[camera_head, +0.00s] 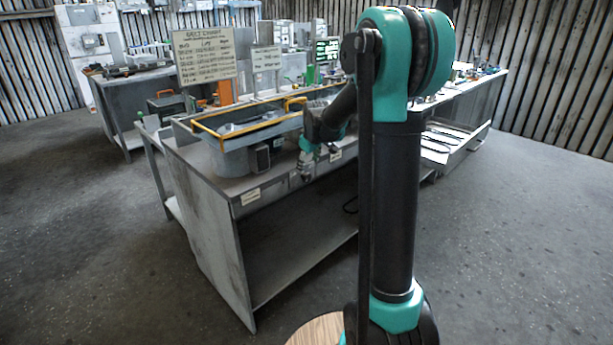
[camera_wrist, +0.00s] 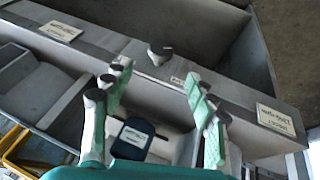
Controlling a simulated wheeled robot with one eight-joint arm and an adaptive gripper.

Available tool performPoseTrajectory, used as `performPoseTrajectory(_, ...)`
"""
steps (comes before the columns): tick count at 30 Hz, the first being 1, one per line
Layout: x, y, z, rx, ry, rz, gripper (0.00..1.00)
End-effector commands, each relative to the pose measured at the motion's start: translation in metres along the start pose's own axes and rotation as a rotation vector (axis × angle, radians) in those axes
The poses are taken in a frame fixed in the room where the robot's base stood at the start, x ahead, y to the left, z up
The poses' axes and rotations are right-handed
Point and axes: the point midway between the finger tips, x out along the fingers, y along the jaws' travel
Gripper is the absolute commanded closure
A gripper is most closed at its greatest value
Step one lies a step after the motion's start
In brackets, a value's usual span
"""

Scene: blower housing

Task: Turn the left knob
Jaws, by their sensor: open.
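A dark knob (camera_wrist: 160,52) stands on the grey front edge of the bench in the wrist view, just beyond my fingertips. It is the only knob I can make out, and I cannot tell its turn angle. My gripper (camera_wrist: 158,72) is open, its green-padded fingers spread to either side of the line toward the knob, with nothing held between them. In the head view my gripper (camera_head: 305,171) is small, pointing down at the bench's front edge. The knob cannot be made out there.
A grey bench (camera_head: 190,160) carries a round housing with a yellow-railed tray (camera_head: 205,127) and a dark box (camera_head: 262,157) near my gripper. Pale labels (camera_wrist: 275,118) sit on its front edge. Signboards (camera_head: 205,55) stand behind. The floor in front is clear.

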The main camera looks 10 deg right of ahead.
Motion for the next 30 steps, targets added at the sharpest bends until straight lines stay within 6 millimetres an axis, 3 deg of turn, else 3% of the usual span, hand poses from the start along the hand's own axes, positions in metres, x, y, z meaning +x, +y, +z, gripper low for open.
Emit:
performPoseTrajectory(9,0.056,0.000,0.000,0.000,0.000,0.000,0.43)
performPoseTrajectory(15,0.079,0.000,0.000,0.001,0.000,0.000,0.43)
performPoseTrajectory(29,0.088,0.000,0.000,0.001,0.000,0.000,0.43)
performPoseTrajectory(30,0.088,0.000,0.000,0.001,0.000,0.000,0.48)
